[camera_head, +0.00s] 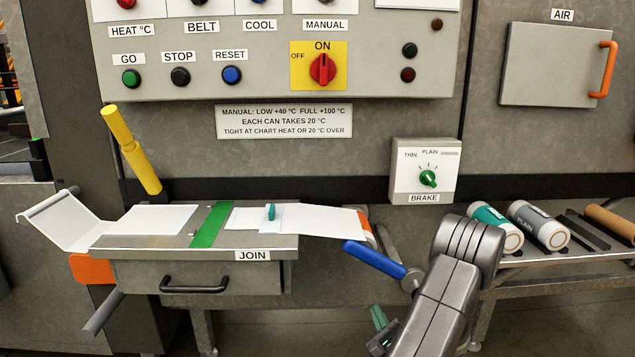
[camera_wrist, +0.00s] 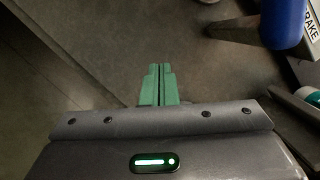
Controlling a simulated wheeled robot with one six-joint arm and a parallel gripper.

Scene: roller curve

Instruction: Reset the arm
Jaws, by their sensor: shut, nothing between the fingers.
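My gripper (camera_head: 381,318) hangs low in front of the bench, below the blue handle, with my grey arm folded to its right. In the wrist view its green fingers (camera_wrist: 160,84) are together, with nothing between them. The floor and the front of the machine lie behind them. The fingers touch nothing that I can see.
The blue handle (camera_head: 374,259) sticks out close above my gripper and shows in the wrist view (camera_wrist: 283,22). The join table (camera_head: 190,241) is to the left. A rack with rolls (camera_head: 538,225) is at the right. Open floor lies below.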

